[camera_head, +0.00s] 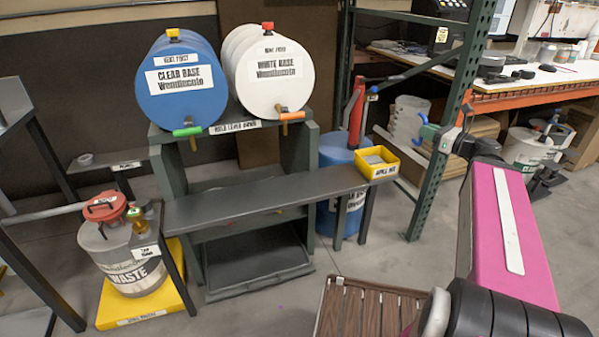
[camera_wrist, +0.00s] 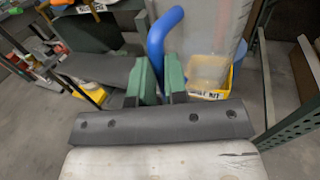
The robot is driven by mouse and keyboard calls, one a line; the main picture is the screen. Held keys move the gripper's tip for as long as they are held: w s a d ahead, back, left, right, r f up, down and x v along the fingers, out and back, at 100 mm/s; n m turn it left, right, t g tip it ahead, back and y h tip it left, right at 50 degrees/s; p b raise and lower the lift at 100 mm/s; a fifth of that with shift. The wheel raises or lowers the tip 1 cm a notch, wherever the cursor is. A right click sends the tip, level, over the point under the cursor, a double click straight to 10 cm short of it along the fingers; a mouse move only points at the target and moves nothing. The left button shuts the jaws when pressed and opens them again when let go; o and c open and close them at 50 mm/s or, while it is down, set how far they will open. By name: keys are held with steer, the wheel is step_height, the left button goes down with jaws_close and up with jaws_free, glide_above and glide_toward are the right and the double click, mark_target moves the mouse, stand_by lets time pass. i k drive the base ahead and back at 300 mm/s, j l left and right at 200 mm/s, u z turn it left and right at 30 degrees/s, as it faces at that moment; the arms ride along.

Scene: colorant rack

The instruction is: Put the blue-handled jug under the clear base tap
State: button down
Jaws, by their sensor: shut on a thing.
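The blue-handled jug (camera_head: 408,117) has a pale translucent body. The clear base drum (camera_head: 181,99) is blue and lies on the stand at left. Its tap (camera_head: 187,132) has a green lever and is far left of my gripper.
The white base drum (camera_head: 262,95) with an orange tap lies beside it. A dark bench (camera_head: 255,200) runs below the taps, with a yellow spill kit bin (camera_head: 378,165) on its right end. A waste drum (camera_head: 130,265) stands at left. A green rack post (camera_head: 440,150) stands close to the jug.

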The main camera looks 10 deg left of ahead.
mark_target(208, 208)
steer(key=k+j, duration=0.2)
steer(key=k+j+u, duration=0.15)
steer(key=j, duration=0.3)
steer(key=k+j, duration=0.25)
steer(key=k+j+u, duration=0.15)
steer(key=j, duration=0.25)
steer(key=k+j, duration=0.2)
steer(key=j, duration=0.2)
steer(key=k+j+u, duration=0.15)
steer(key=j, duration=0.2)
steer(key=k+j, duration=0.15)
steer(key=j, duration=0.2)
steer(key=u, duration=0.05)
